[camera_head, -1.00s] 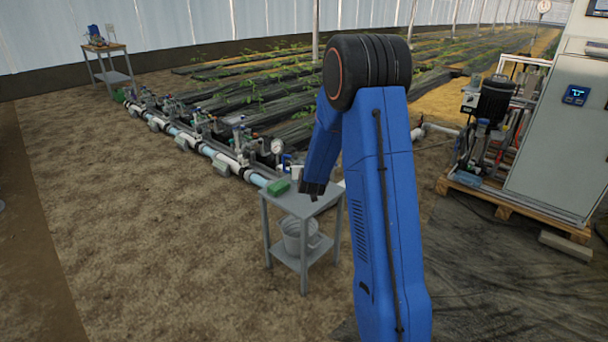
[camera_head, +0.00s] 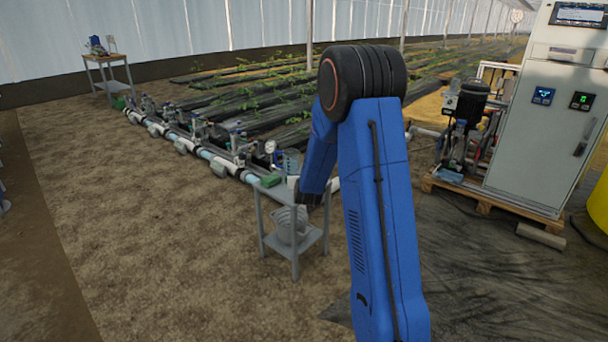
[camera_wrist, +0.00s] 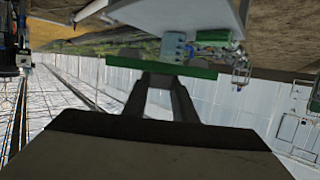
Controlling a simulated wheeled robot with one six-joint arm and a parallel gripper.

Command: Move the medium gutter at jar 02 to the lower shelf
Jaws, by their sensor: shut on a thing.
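My gripper (camera_wrist: 163,80) appears shut on a long green piece (camera_wrist: 165,67) across its fingertips in the wrist view, which seems upside down. I cannot tell for sure that this piece is the medium gutter. In the head view my blue arm ends at the near right side of a small grey table, and the fingertips and held piece are hidden or too small. The table's lower shelf (camera_head: 309,239) holds a grey bucket (camera_head: 289,224). No label for jar 02 is readable.
A green block (camera_head: 272,181), a clear vessel (camera_head: 290,163) and a white cup (camera_head: 293,183) stand on the small table. Valved pipework (camera_head: 205,152) runs behind it. A wooden table (camera_head: 106,58) stands far left. A cabinet (camera_head: 545,135) stands right. Front-left soil is clear.

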